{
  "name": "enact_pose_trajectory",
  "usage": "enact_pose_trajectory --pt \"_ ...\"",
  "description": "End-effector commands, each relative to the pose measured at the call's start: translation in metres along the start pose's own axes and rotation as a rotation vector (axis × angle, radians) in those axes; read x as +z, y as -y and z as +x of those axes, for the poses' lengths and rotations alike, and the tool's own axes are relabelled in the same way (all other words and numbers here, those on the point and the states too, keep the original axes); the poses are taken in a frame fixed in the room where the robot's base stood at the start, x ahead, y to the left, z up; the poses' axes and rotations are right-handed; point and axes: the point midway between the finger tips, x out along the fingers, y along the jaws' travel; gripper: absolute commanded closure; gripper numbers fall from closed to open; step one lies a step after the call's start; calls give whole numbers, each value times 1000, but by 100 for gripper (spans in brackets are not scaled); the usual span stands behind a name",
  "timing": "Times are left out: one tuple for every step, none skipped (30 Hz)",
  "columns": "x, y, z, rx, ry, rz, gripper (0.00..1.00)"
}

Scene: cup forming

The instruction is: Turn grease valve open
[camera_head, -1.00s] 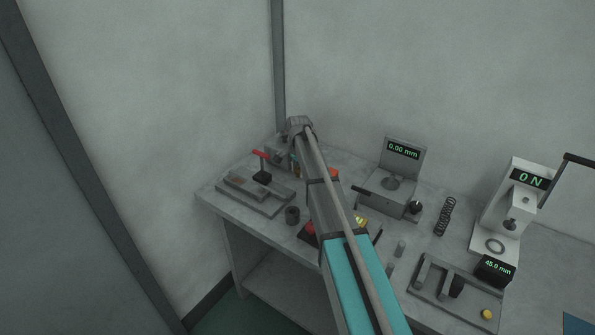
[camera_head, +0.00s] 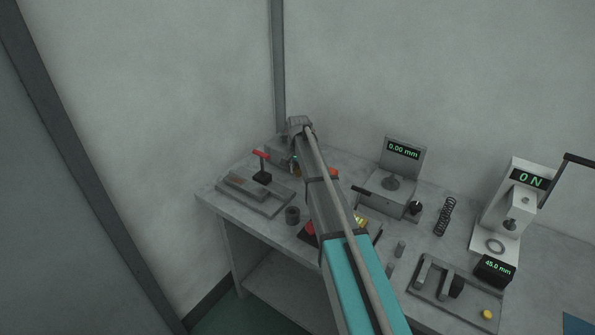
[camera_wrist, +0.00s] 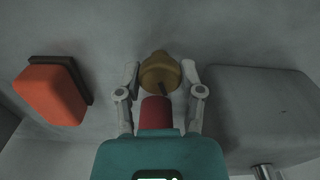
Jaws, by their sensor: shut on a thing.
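In the wrist view, the grease valve appears as a rounded brass body (camera_wrist: 158,70) with a dark stem and a red handle (camera_wrist: 157,113) pointing toward my palm. My gripper (camera_wrist: 160,80) has one finger on each side of it and is shut on the valve. The exact contact at the fingertips is hard to make out. In the head view, my arm reaches to the back left corner of the bench and hides the valve and most of my gripper.
In the wrist view, an orange block (camera_wrist: 48,95) with a dark backing is at left and a grey box (camera_wrist: 262,110) close at right. In the head view, a red-handled clamp (camera_head: 262,155) stands left of my arm; a gauge stand (camera_head: 404,160) and press (camera_head: 512,205) stand right.

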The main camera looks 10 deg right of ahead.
Motion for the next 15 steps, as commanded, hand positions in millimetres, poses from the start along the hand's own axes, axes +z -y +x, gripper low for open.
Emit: enact_pose_trajectory --pt "0 0 0 0 0 -44 98" --pt "0 0 0 0 0 -73 98" --pt "0 0 0 0 0 -111 98" --pt "0 0 0 0 0 -139 98" --pt "0 0 0 0 0 -168 98" --pt "0 0 0 0 0 -206 98" --pt "0 1 0 0 0 -234 98" --pt "0 1 0 0 0 -263 98" --pt "0 1 0 0 0 -301 98" --pt "0 1 0 0 0 -329 98" --pt "0 1 0 0 0 -358 98" --pt "0 1 0 0 0 -396 98" --pt "0 1 0 0 0 -424 98" --pt "0 1 0 0 0 -453 98" --pt "0 1 0 0 0 -491 98"
